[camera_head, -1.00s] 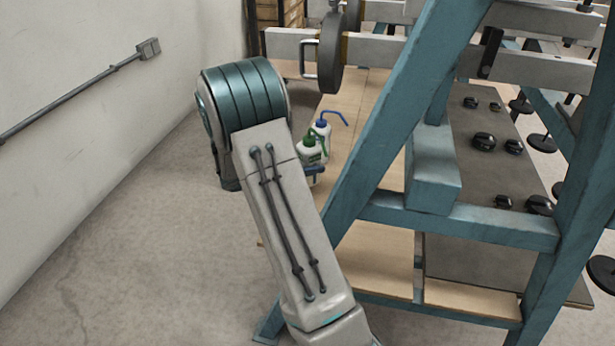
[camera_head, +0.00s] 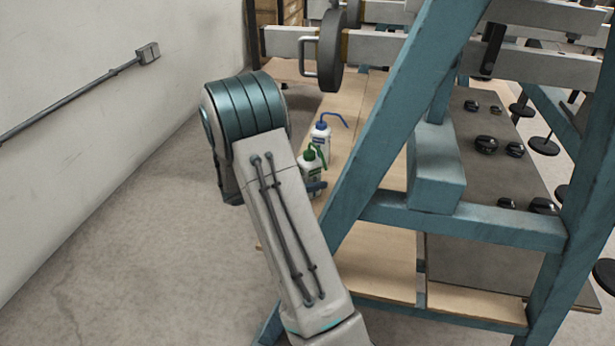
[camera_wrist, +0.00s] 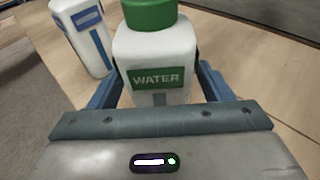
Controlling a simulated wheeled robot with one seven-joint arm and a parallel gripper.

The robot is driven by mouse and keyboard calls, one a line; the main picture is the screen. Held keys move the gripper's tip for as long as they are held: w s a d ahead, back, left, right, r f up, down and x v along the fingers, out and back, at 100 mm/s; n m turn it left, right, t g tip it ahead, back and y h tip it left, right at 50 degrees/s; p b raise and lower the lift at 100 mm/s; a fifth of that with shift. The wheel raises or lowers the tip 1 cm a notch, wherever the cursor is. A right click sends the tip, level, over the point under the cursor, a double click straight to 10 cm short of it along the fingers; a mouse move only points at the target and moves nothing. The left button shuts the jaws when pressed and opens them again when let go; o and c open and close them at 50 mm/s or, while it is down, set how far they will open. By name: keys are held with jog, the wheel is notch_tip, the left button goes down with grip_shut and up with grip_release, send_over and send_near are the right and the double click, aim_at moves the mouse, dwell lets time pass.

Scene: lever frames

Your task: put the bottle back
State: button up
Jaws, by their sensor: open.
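A white squeeze bottle with a green cap and a green "WATER" label (camera_wrist: 156,55) appears upright in the wrist view; its base is hidden. It also shows in the head view (camera_head: 309,170), at the left edge of the wooden bench shelf. My gripper (camera_wrist: 160,92) is open, with one blue finger on each side of this bottle. In the head view, part of my gripper (camera_head: 316,187) shows low beside the bottle, mostly hidden by my arm. A second white bottle with a blue cap (camera_head: 320,142) stands just behind it; its body with a blue label is at the upper left of the wrist view (camera_wrist: 86,30).
A blue steel frame post (camera_head: 400,125) slants close to the right of my arm. A grey beam with a dark wheel (camera_head: 331,50) is above the bench. Black knobs (camera_head: 486,144) sit on a dark panel at right. The floor at left (camera_head: 120,230) is clear.

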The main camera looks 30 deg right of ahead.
jog(key=p+v, duration=0.1)
jog(key=v, duration=0.3)
jog(key=p+v, duration=0.1)
jog(key=v, duration=0.3)
jog(key=p+v, duration=0.1)
jog(key=v, duration=0.3)
jog(key=shift+s+r+p, duration=0.2)
jog(key=shift+r+p, duration=0.1)
jog(key=shift+p, duration=0.05)
jog(key=s+a+r+m+t+y, duration=0.1)
jog(key=s+a+r+m+y, duration=0.2)
jog(key=s+a+m+y, duration=0.3)
jog(key=s+a+r+m+t+y, duration=0.1)
jog(key=s+a+r+m+y, duration=0.3)
jog(key=s, duration=1.1)
jog(key=a+m+y, duration=0.3)
jog(key=m+y, duration=0.2)
jog(key=m, duration=0.2)
jog(key=shift+a+r, duration=0.2)
notch_tip(320, 180, up, 35)
jog(key=t+p, duration=0.1)
jog(key=p, duration=3)
jog(key=shift+d+f+m+t, duration=0.2)
jog(key=shift+m+t, duration=0.1)
